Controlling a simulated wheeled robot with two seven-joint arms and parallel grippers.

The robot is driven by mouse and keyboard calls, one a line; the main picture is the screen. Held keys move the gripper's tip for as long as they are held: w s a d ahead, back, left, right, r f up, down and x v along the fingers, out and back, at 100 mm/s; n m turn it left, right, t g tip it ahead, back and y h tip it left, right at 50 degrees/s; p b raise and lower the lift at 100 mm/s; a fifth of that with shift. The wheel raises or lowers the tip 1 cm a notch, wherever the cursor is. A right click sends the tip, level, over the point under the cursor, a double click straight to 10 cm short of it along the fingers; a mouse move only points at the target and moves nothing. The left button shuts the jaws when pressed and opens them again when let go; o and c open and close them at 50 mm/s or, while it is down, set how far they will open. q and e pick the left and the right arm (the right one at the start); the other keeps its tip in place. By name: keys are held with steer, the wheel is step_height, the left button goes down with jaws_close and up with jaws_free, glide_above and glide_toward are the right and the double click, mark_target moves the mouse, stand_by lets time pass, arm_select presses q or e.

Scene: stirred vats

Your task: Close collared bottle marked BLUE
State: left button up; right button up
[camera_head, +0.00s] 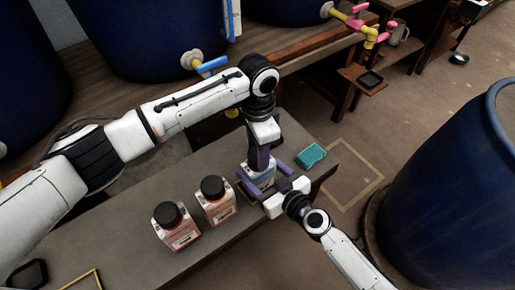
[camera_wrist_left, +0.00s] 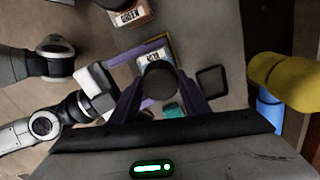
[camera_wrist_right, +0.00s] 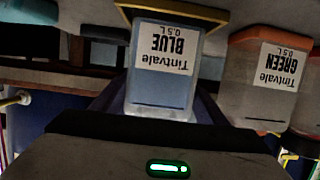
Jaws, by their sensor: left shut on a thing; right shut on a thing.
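The bottle marked BLUE (camera_wrist_right: 160,75) is clear with blue content and a white label; it shows upside down in the right wrist view. In the head view it (camera_head: 258,173) stands near the bench end, mostly hidden by both grippers. My right gripper (camera_head: 261,184) is shut on its body from the side. My left gripper (camera_head: 259,160) is above it, pointing down, shut on a black cap (camera_wrist_left: 160,80). The cap lies over the bottle in the left wrist view. I cannot tell whether it sits on the neck; the collar is hidden.
A teal sponge (camera_head: 311,156) lies right of the grippers. A big blue vat (camera_head: 450,180) stands at the right. A blue tap (camera_head: 208,66) juts out behind.

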arm_select(q)
steer(key=shift+f, duration=0.2)
steer(key=o, duration=1.1)
step_height(320, 180, up, 12)
arm_select(e)
steer(key=o, duration=1.6)
